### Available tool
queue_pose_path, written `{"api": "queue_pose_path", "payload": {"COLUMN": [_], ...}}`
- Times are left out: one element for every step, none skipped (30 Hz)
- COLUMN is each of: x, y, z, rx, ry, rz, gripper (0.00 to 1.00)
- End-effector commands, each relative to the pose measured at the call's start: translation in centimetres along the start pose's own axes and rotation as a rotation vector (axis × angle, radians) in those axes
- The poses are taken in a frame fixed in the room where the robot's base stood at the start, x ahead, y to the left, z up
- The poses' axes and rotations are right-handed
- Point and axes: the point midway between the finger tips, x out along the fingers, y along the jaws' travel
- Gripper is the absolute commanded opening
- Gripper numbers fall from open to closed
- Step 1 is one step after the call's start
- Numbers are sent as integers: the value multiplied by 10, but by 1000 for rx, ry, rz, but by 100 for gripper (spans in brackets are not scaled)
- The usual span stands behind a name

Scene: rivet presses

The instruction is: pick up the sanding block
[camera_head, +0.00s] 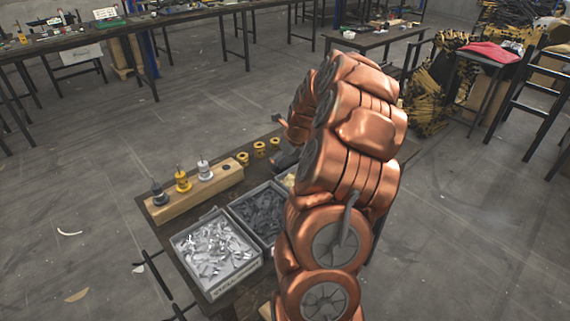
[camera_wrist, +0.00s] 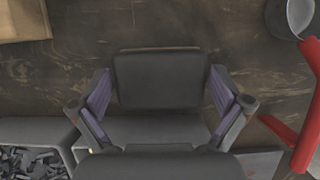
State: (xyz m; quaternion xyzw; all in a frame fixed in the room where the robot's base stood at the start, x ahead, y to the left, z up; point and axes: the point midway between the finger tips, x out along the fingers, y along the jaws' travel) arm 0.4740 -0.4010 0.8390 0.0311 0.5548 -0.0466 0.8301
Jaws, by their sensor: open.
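In the wrist view, a dark, flat rectangular block (camera_wrist: 160,80) with a thin tan far edge lies between my fingers; it looks like the sanding block. My gripper (camera_wrist: 158,92) is open, with one finger on each side of the block. Gaps show between the block and the finger pads, so it is not gripped. The near side of the block is hard to separate from the grey surfaces below it. In the head view, my gripper (camera_head: 287,159) is low over the table, mostly hidden behind my copper-coloured arm, and the block cannot be made out.
A bin of light metal parts (camera_head: 179,250) and a bin of dark parts (camera_head: 236,212) stand close to my gripper. A wooden rail (camera_head: 222,181) holds upright pieces. In the wrist view, a red handle (camera_wrist: 307,125) and a metal cup (camera_wrist: 300,14) are at right.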

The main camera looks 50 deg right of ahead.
Motion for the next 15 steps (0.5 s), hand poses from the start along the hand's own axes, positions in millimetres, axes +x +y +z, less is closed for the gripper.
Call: {"api": "queue_pose_path", "payload": {"x": [0, 0, 0, 0, 0, 0, 0, 0, 0, 0, 0, 0, 0, 0, 0], "y": [0, 0, 0, 0, 0, 0, 0, 0, 0, 0, 0, 0, 0, 0, 0], "z": [0, 0, 0, 0, 0, 0, 0, 0, 0, 0, 0, 0, 0, 0, 0], "rx": [0, 0, 0, 0, 0, 0, 0, 0, 0, 0, 0, 0, 0, 0, 0], "ry": [0, 0, 0, 0, 0, 0, 0, 0, 0, 0, 0, 0, 0, 0, 0], "rz": [0, 0, 0, 0, 0, 0, 0, 0, 0, 0, 0, 0, 0, 0, 0], "gripper": [100, 100, 98, 95, 92, 88, 84, 81, 77, 74, 71, 67, 64, 60, 56]}}
